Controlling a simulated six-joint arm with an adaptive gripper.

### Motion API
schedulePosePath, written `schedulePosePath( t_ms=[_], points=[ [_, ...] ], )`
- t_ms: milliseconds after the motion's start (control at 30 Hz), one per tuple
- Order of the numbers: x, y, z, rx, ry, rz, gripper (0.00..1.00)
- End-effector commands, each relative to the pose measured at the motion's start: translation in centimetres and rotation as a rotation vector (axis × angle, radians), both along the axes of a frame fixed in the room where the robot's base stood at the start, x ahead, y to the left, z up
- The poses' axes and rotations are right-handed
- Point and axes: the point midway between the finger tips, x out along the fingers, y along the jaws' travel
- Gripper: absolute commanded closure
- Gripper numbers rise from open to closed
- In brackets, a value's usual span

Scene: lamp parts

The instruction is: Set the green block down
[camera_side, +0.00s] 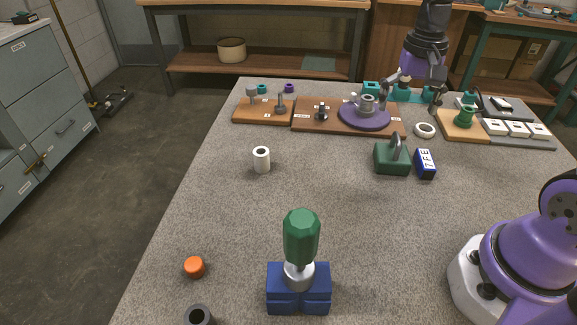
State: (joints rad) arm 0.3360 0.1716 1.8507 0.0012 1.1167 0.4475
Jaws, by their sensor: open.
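The green block (392,160) rests on the grey speckled table (335,190), right of the middle, with a grey upright loop or handle on top. My gripper (411,96) is at the back right of the table, beyond the green block and apart from it in the picture. It is open and holds nothing that I can see. Its fingertips are small and partly mixed with the teal parts behind, so their exact height is unclear.
A blue lettered block (426,164) stands close right of the green block. A green faceted part (301,237) stands on a blue holder (298,290) in front. A white cylinder (261,159) and orange cap (194,267) are left. Boards with parts line the back. The centre is clear.

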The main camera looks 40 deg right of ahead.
Motion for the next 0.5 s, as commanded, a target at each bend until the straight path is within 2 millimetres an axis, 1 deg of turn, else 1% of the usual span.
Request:
schedulePosePath(
  t_ms=[67,167,233,333,400,500],
  points=[
    [-0.1,0.4,0.8,-0.005,-0.015,0.022,0.0],
    [-0.9,1.9,2.3,-0.025,-0.068,0.113,0.0],
    [-1.9,3.4,3.5,-0.048,-0.132,0.216,0.0],
    [-3.7,5.8,4.8,-0.088,-0.232,0.388,0.0],
    [-5.0,7.2,5.2,-0.116,-0.3,0.501,0.0],
    [-6.6,8.6,5.4,-0.152,-0.38,0.633,0.0]
  ],
)
